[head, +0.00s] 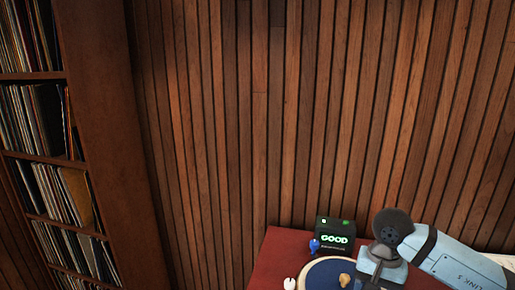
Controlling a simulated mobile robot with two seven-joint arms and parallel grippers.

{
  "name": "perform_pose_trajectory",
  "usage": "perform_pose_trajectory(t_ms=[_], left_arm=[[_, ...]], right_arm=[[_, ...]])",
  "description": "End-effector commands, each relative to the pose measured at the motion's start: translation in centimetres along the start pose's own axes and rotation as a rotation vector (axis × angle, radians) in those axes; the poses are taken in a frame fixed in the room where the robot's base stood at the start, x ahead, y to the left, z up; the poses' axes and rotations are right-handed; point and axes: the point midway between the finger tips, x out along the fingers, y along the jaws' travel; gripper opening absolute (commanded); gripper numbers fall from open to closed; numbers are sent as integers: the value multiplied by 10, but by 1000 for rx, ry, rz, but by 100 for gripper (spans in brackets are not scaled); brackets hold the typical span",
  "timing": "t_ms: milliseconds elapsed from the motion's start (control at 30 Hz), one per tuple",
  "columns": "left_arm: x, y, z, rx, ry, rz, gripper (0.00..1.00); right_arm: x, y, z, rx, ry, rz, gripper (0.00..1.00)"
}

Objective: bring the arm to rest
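My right arm comes in from the lower right, a pale blue link with a dark round joint, above a red-topped table (275,249). Its end runs down toward the bottom edge, and I see no fingers of my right gripper. My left arm and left gripper are not in view.
On the table are a small black box (336,238) with a green lit "GOOD" display, a small blue object (314,245), a small white object (289,284) and a round dark blue mat (318,274) with a pale rim. A small tan piece (344,280) lies on the mat. A record shelf (103,130) stands left against the slatted wall (255,120).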

Motion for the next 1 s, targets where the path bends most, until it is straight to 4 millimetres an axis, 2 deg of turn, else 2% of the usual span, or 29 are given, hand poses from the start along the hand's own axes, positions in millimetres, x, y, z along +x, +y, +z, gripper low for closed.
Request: perform_pose_trajectory(t_ms=[33,100,267,367,500,567,667,733,800,833,867,967,1000], left_arm=[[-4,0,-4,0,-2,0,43],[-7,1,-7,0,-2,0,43],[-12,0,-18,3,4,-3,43],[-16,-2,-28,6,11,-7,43],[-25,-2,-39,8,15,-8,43],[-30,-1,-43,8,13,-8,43],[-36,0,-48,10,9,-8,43],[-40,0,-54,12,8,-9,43],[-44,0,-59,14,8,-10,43],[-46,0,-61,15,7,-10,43],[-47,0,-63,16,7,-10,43],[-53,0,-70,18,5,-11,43],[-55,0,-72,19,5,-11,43]], right_arm=[[10,-14,20,22,-82,-67,56],[18,-31,41,71,-184,-155,56],[26,-68,94,236,-474,-354,56],[19,-93,130,396,-723,-476,56],[-8,-122,168,737,-1199,-616,56],[-22,-129,174,918,-1435,-648,56],[-38,-131,166,1239,-1837,-646,56],[-38,-124,153,1474,-2125,-599,56],[-29,-110,137,1712,-2415,-516,56],[-21,-102,131,-1797,2516,463,56],[-12,-94,125,-1722,2398,369,56],[32,-58,114,-1449,2000,100,56],[53,-42,115,-1337,1846,13,56]])
